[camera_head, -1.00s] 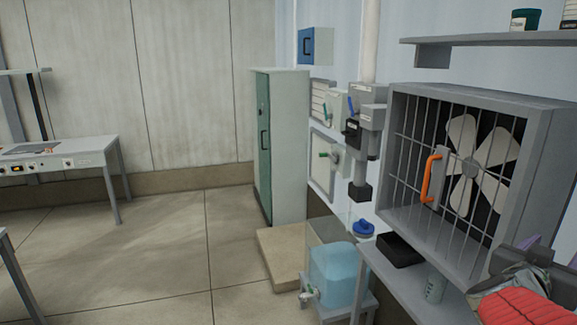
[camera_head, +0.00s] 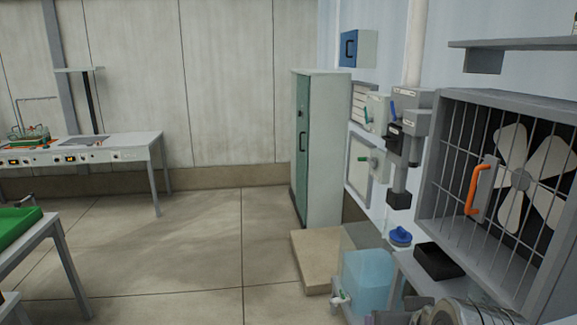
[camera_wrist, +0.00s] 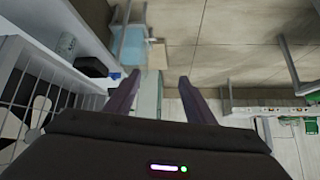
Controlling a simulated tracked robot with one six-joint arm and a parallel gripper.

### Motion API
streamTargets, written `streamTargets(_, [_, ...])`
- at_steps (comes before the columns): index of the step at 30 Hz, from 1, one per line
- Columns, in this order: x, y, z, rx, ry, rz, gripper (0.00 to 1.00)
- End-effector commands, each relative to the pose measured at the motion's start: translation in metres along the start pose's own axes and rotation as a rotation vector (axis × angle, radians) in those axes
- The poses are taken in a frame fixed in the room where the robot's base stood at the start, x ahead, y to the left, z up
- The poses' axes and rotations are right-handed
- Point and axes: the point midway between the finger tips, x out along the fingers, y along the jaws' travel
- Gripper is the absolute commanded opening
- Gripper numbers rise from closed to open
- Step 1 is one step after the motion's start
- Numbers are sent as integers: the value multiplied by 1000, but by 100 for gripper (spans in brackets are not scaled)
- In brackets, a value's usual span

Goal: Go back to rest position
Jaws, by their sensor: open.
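My gripper (camera_wrist: 154,95) shows in the wrist view with its two dark purple fingers spread apart. It is open, with nothing between the fingertips. Beyond it lie the tiled floor and the pale cabinet. In the head view only a part of my arm shows at the bottom right edge; the fingers are not in that view.
A fan box (camera_head: 510,180) with bars and an orange handle (camera_head: 475,190) is at the right. A blue water tank (camera_head: 367,275) stands low beside it. A green cabinet (camera_head: 302,150) is behind. A bench (camera_head: 130,145) stands at the left. The middle floor is clear.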

Motion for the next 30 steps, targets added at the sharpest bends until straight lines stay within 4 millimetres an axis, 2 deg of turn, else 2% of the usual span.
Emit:
streamTargets(3, [-13, -16, 35, -44, -114, -17, 49])
streamTargets(6, [-24, -21, 60, -69, -198, -10, 49])
streamTargets(9, [-32, -22, 76, -83, -252, 1, 49])
streamTargets(13, [-35, -21, 84, -88, -279, 10, 49])
streamTargets(30, [-35, -21, 84, -87, -278, 10, 49])
